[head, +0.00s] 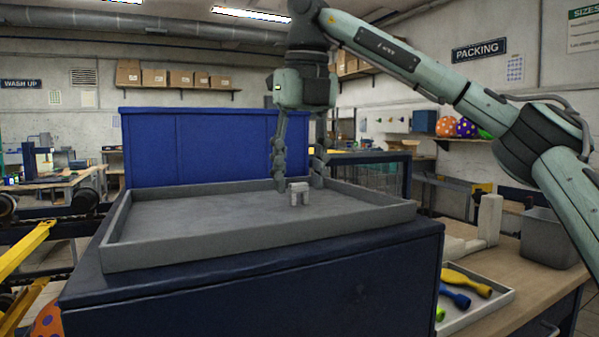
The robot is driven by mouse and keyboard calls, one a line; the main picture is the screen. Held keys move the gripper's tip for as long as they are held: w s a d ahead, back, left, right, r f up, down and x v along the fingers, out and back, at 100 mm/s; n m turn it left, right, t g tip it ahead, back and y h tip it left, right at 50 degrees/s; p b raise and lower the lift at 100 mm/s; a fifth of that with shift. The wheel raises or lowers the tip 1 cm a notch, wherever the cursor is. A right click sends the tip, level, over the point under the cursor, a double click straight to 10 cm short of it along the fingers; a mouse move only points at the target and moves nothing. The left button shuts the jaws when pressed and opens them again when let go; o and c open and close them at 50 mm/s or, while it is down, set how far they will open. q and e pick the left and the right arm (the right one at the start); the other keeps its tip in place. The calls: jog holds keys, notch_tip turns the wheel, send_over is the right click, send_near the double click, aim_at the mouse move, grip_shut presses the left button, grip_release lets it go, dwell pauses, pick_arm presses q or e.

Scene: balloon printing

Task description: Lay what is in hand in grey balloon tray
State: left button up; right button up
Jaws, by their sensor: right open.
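My right gripper (299,183) points down over the large grey tray (185,257) on the dark blue cabinet. Its two fingers are spread apart and reach down to about the tray's floor. A small light-grey block-like piece (299,189) stands between the fingertips, toward the tray's back right. It seems to rest in the tray, with a gap to each finger; exact contact is hard to tell. A shallow pale-grey tray (484,310) with yellow, blue and green uninflated balloons (466,282) lies at the lower right. My left gripper does not show.
A blue upright panel (200,148) stands behind the large tray. A grey bin (548,238) and a pale bracket-like stand (488,222) are on the wooden bench (522,290) at the right. Yellow bars (22,250) are at the left. Most of the large tray's floor is clear.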

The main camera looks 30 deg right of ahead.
jog(key=shift+r, duration=0.15)
notch_tip(320, 180, up, 12)
jog(key=s, duration=0.1)
jog(key=shift+s, duration=0.4)
